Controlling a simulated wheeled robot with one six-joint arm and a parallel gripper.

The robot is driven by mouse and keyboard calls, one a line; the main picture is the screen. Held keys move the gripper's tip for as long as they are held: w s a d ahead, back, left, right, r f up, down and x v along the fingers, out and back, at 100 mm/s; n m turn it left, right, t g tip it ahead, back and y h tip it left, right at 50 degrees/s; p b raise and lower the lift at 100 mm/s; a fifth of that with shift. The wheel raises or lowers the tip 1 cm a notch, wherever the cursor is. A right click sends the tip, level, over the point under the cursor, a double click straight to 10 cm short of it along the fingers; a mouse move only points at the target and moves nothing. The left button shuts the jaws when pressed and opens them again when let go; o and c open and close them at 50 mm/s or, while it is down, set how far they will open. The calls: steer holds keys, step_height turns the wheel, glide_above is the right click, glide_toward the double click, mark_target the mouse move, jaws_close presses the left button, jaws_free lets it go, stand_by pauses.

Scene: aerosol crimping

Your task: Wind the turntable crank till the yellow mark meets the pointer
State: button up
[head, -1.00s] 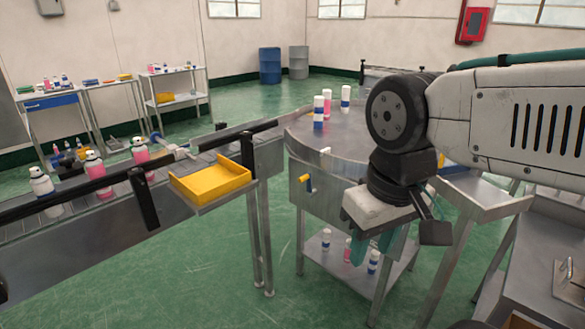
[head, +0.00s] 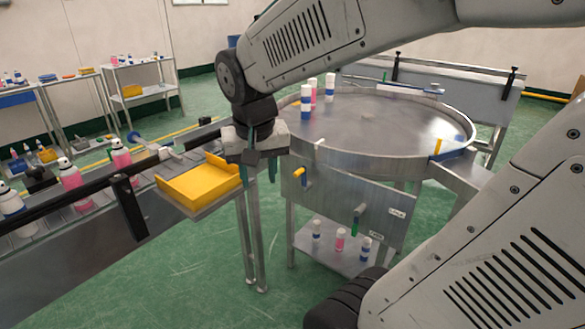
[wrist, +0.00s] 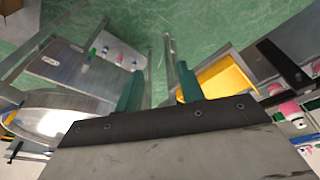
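The round steel turntable (head: 390,125) stands right of centre in the head view. A yellow mark (head: 437,146) shows at its right front rim, and a small pale tab (head: 320,144) at its left front rim; I cannot tell whether that is the pointer. The front panel (head: 325,195) carries a yellow-handled lever (head: 299,172) and, lower right, a crank with a green grip (head: 354,227). The green grip also shows in the wrist view (wrist: 92,53). My gripper (head: 261,178) hangs left of the panel, teal fingers apart and empty; they also show in the wrist view (wrist: 159,68).
A yellow tray (head: 200,187) on a stand is just left of my gripper, beside the conveyor (head: 95,205) with bottles. Several bottles stand on the turntable's far left (head: 306,100), and others on the shelf below (head: 335,257). Green floor is open in front.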

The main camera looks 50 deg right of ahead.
steer(key=w+d+f+m+h, duration=0.1)
steer(key=w+d+f+m, duration=0.25)
steer(key=w+d, duration=0.45)
steer(key=m+h, duration=0.2)
steer(key=m, duration=0.6)
glide_toward(299, 170)
steer(key=shift+t, duration=0.3)
steer(key=x, duration=0.7)
steer(key=shift+s+f, duration=0.25)
steer(key=shift+w+d+f, duration=0.1)
steer(key=shift+d+f, duration=0.1)
steer(key=shift+f, duration=0.2)
jaws_close()
